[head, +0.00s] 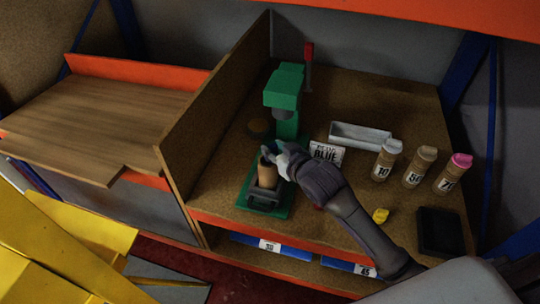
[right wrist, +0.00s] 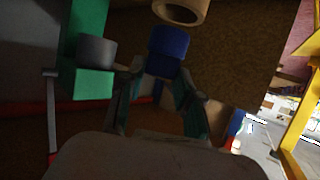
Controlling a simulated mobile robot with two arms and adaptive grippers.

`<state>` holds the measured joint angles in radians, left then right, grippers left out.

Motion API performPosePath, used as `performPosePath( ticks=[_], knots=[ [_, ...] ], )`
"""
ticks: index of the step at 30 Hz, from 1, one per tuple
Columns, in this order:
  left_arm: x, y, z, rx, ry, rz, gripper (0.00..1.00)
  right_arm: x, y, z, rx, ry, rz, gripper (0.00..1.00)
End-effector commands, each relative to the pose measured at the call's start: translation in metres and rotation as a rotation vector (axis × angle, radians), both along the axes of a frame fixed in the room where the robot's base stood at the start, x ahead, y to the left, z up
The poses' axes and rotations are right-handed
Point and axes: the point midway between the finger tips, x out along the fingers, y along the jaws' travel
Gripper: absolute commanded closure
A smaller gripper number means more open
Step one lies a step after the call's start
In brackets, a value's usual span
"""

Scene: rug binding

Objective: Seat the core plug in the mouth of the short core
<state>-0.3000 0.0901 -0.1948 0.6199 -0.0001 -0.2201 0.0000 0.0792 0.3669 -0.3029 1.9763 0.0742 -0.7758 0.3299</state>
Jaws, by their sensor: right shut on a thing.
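The short core (head: 268,173) is a tan cylinder standing upright in a dark holder on the green base of the press (head: 286,100). In the right wrist view its pale ring-shaped mouth (right wrist: 181,11) shows at the top edge. My right gripper (head: 272,153) is at the top of the core in the head view. In the right wrist view it is shut on the blue core plug (right wrist: 168,45), which is close to the mouth. I cannot tell whether they touch. The plug is hidden in the head view. My left gripper is not in view.
A sign reading BLUE (head: 327,153), a pale open box (head: 360,136) and capped bottles (head: 418,166) stand to the right. A small yellow piece (head: 380,216) and a black tray (head: 440,232) lie near the front. A wooden partition (head: 215,125) rises on the left.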

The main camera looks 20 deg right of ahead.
Motion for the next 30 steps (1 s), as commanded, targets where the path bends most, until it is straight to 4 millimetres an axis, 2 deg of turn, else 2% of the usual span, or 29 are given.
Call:
performPosePath(
  ticks=[4,10,15,26,27,30],
  knots=[
    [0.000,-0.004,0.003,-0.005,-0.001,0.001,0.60,0.014,0.007,-0.008,0.000,-0.001,-0.001,1.00],
    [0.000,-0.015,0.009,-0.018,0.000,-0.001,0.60,0.015,0.008,-0.030,-0.001,0.004,-0.001,1.00],
    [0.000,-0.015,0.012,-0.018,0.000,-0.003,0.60,0.015,0.008,-0.049,0.000,0.001,0.000,1.00],
    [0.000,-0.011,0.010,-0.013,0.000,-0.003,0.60,0.015,0.008,-0.054,0.000,0.000,0.000,1.00],
    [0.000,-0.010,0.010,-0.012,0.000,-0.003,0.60,0.015,0.008,-0.055,0.000,0.000,-0.001,0.64],
    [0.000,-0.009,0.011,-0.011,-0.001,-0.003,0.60,0.015,0.008,-0.054,0.000,0.000,-0.001,0.47]
  ],
)
